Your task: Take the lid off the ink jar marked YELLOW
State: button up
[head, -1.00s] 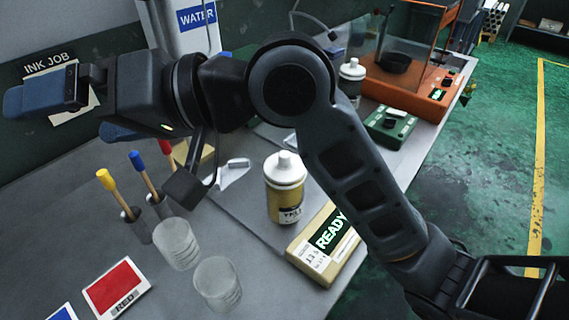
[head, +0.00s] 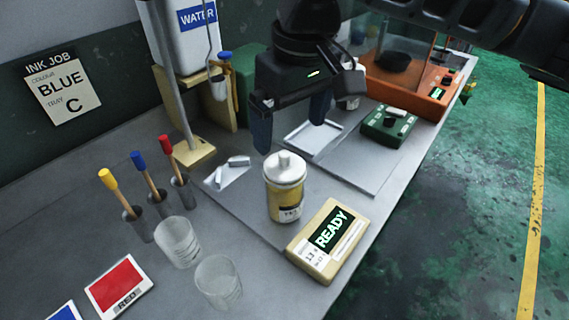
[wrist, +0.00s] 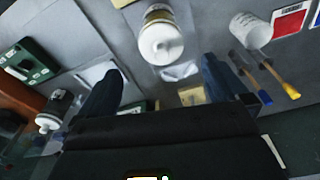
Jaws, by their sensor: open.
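The yellow ink jar (head: 284,198) stands upright on the bench behind the READY box, its label only partly readable. Its pale lid (head: 285,166) with a small knob is on top. In the wrist view the jar's lid (wrist: 160,42) shows from above, beyond and between the fingertips. My gripper (head: 291,128) is open and empty, pointing down, above and behind the jar, and not touching it. A second white-topped jar (head: 348,98) stands farther back, partly hidden by my gripper; it also shows in the wrist view (wrist: 50,117).
A box reading READY (head: 328,243) sits just in front of the jar. Two clear beakers (head: 178,243) and several colour-tipped tools (head: 146,176) stand to the left. A green device (head: 390,127) and an orange machine (head: 428,95) are at the back right.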

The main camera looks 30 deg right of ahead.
aim_at(285, 153)
jog(key=f, duration=0.3)
jog(key=w+f, duration=0.1)
jog(key=f, duration=0.3)
jog(key=shift+w+a+f+p, duration=0.15)
jog(key=shift+w+p, duration=0.05)
jog(key=shift+p, duration=0.15)
jog(key=shift+c, duration=0.2)
jog(key=c, duration=1)
